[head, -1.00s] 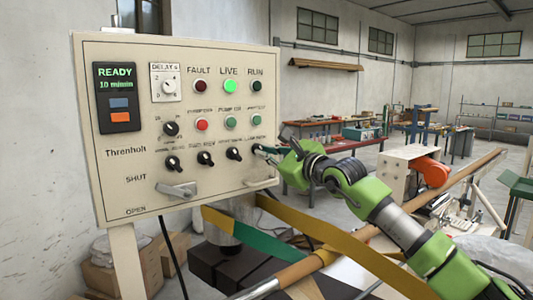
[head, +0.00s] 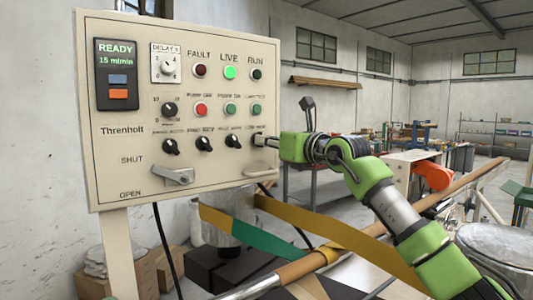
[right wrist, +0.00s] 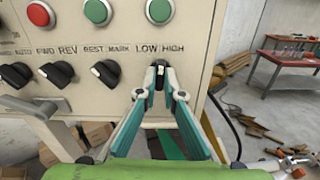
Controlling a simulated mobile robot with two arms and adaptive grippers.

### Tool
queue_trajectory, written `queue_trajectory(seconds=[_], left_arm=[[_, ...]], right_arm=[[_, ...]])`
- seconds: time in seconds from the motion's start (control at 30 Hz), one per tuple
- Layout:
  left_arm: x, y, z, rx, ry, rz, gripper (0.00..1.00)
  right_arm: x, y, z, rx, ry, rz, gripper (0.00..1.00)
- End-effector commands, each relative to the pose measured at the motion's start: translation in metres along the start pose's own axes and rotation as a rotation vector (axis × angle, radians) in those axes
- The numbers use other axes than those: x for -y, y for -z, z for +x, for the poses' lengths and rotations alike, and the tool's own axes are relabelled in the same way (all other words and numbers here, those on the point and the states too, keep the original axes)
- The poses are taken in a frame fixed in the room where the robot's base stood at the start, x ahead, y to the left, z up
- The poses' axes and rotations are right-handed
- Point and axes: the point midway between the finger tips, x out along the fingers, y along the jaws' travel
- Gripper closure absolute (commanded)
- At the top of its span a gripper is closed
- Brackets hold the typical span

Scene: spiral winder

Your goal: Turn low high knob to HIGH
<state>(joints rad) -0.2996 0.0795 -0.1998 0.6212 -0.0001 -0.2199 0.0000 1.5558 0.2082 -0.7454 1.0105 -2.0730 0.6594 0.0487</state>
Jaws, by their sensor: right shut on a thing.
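The low high knob (right wrist: 160,72) is the small dark rightmost knob of the bottom row on the beige control panel (head: 225,175). In the right wrist view it sits under the LOW and HIGH labels, between my fingertips. My right gripper (right wrist: 161,78) is shut on it, with teal fingers on both sides. In the head view my right gripper (head: 266,140) reaches the panel's right edge from the right and hides most of the knob. The fingers partly cover the knob, so I cannot tell its exact pointing. My left gripper is not in view.
To the left in the same row are several black knobs, including REST MARK (right wrist: 105,73) and FWD REV (right wrist: 56,74). A silver lever (head: 173,177) sticks out below. A yellow and green strip (head: 300,240) and a brown bar (head: 310,262) lie below my right arm.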

Motion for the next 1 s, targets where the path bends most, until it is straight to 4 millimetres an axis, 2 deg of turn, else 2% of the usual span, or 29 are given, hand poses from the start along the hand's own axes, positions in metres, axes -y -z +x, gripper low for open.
queue_trajectory(seconds=[0.03,0.1,0.5,1.0], left_arm=[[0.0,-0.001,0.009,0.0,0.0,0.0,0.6],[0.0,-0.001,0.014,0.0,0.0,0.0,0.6],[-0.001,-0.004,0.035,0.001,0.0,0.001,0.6],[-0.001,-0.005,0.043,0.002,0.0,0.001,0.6]], right_arm=[[0.0,0.005,0.0,-0.001,-0.001,0.044,1.0],[0.0,0.004,0.0,-0.001,-0.001,0.109,1.0],[0.0,0.003,0.0,-0.002,0.0,0.416,1.0],[0.001,0.001,0.0,-0.001,0.001,0.553,1.0]])
